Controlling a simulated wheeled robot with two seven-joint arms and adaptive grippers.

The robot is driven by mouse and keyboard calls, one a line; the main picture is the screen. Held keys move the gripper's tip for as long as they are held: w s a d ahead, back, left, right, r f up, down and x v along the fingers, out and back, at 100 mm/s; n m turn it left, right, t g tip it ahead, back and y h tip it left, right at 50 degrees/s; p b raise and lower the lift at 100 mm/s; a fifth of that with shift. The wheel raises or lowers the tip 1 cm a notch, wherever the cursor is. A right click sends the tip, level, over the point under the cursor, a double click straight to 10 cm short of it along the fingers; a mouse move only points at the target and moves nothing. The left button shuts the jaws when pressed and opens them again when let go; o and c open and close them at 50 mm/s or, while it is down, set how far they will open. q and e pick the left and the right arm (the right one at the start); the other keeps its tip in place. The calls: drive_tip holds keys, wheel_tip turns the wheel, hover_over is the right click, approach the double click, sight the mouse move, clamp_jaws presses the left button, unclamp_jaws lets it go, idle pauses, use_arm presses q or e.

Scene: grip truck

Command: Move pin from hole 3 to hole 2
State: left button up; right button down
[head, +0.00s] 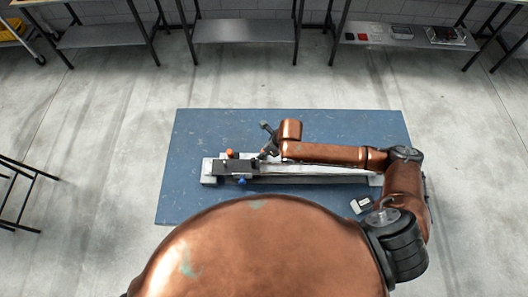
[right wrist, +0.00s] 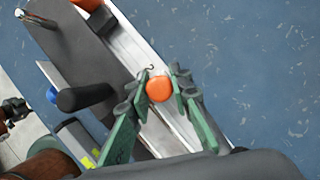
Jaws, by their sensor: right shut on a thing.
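In the right wrist view, an orange-headed pin (right wrist: 159,89) sits between the two green fingers of my right gripper (right wrist: 161,88), which is shut on it. The head is over a pale metal rail; the shaft below is hidden, so I cannot tell whether it is in a hole. In the head view, my right gripper (head: 266,152) is at the long rail (head: 330,179), right of a dark block (head: 237,168). The hole numbers are not readable. My left gripper is not in view.
Another orange part (head: 229,152) is at the dark block's far edge, and a blue part (head: 241,181) at its near edge. A black peg (right wrist: 85,96) stands close left of the gripper. A small pale item (head: 361,205) lies on the blue table (head: 200,125), which is otherwise clear.

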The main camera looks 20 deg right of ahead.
drive_tip(key=c, duration=1.7)
unclamp_jaws()
drive_tip(key=shift+s+f, duration=0.2)
drive_tip(key=shift+f, duration=0.15)
drive_tip(key=shift+r, duration=0.1)
drive_tip(key=shift+d+r, duration=0.15)
drive_tip(key=shift+r, duration=0.3)
drive_tip(key=v, duration=1.1)
drive_tip(key=shift+s, duration=0.1)
